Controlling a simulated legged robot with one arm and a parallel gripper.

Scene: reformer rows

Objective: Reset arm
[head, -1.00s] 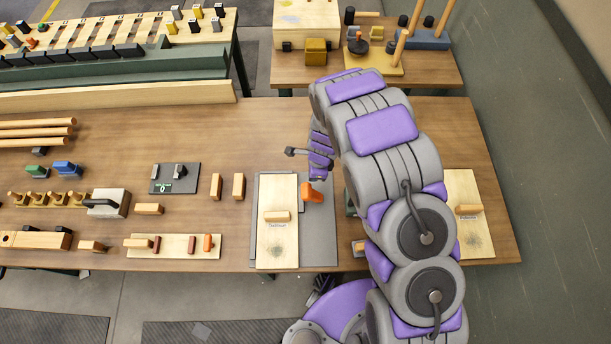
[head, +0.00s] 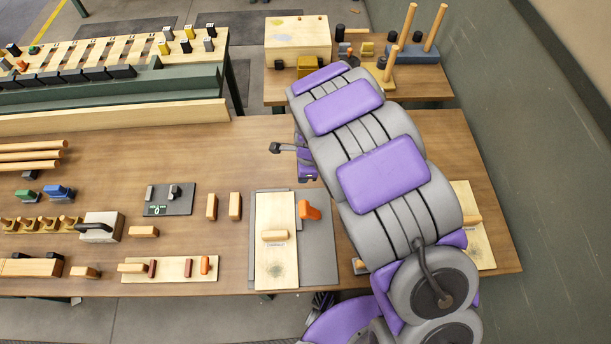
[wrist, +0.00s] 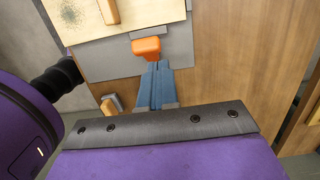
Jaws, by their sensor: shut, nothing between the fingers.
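My gripper (wrist: 156,88) shows in the wrist view as two blue-grey fingers together, shut and empty. Beyond its tips is an orange handle (wrist: 147,47) on a grey plate; the fingertips look close to it in the picture, but I cannot tell the gap. In the head view the orange handle (head: 309,210) sits at the upper right of a pale wooden board (head: 275,255). My purple and grey arm rises over the right part of the table, folded, and hides the gripper's fingers there.
The wooden table (head: 130,160) holds several blocks, a dark plate (head: 170,200) and a grey box with a black handle (head: 100,226). A second pale board (head: 470,200) is partly behind my arm. A back table (head: 285,85) carries pegs and boxes. A wall (head: 510,130) stands right.

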